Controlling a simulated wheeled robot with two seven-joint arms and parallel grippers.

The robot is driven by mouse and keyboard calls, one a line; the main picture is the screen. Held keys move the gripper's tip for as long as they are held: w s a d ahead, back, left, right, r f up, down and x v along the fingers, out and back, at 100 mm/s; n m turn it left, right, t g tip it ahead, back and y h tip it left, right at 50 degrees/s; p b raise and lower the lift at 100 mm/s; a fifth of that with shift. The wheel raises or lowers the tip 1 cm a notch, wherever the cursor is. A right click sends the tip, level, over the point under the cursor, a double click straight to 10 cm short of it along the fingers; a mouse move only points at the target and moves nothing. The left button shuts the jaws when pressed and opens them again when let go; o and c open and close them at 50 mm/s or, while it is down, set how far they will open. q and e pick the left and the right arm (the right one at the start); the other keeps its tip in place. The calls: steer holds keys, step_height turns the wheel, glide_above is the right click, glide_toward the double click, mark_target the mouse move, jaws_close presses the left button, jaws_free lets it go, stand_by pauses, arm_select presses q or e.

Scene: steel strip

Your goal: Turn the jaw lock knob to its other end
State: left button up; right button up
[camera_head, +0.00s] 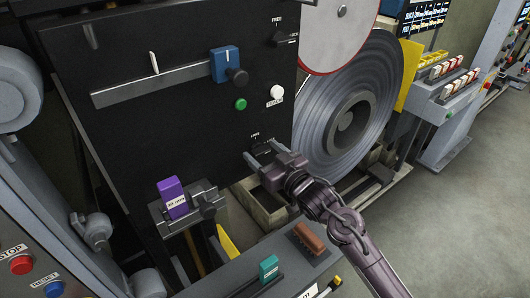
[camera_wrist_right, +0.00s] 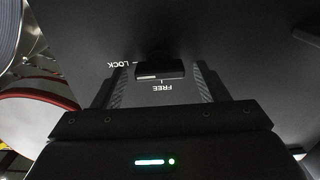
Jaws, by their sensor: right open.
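A small black knob (camera_wrist_right: 160,69) on the black panel shows in the wrist view between my right gripper's (camera_wrist_right: 162,84) two fingers. The words LOCK and FREE are printed beside it, upside down in this view. The knob's bar lies left to right, with a pale line on its near edge; I cannot tell which word it points to. In the head view my right gripper (camera_head: 263,152) is open at the panel's lower right, around this knob (camera_head: 261,146), which it partly hides. Contact with the knob is not clear. My left gripper is out of view.
Another black knob (camera_head: 285,38) marked FREE sits higher on the panel (camera_head: 180,130). A green button (camera_head: 240,104) and a white knob (camera_head: 277,92) are above my gripper. A large steel coil (camera_head: 385,80) stands to the right. A purple block (camera_head: 172,197) is at lower left.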

steer(key=c, duration=1)
steer(key=shift+f+n, duration=0.1)
steer(key=shift+n, duration=0.2)
steer(key=n+b, duration=0.2)
steer(key=n, duration=0.2)
steer(key=shift+f+n+b, duration=0.15)
steer(key=shift+n+b, duration=0.15)
steer(key=shift+b, duration=0.05)
steer(key=n+b, duration=0.2)
steer(key=n, duration=0.2)
steer(key=shift+s+a+b, duration=0.1)
steer(key=shift+b, duration=0.25)
steer(key=shift+a+f+n+b, duration=0.1)
steer(key=shift+f+n+b, duration=0.05)
steer(key=shift+n+b, duration=3.75)
steer(key=shift+n+p, duration=0.5)
steer(key=shift+n, duration=0.1)
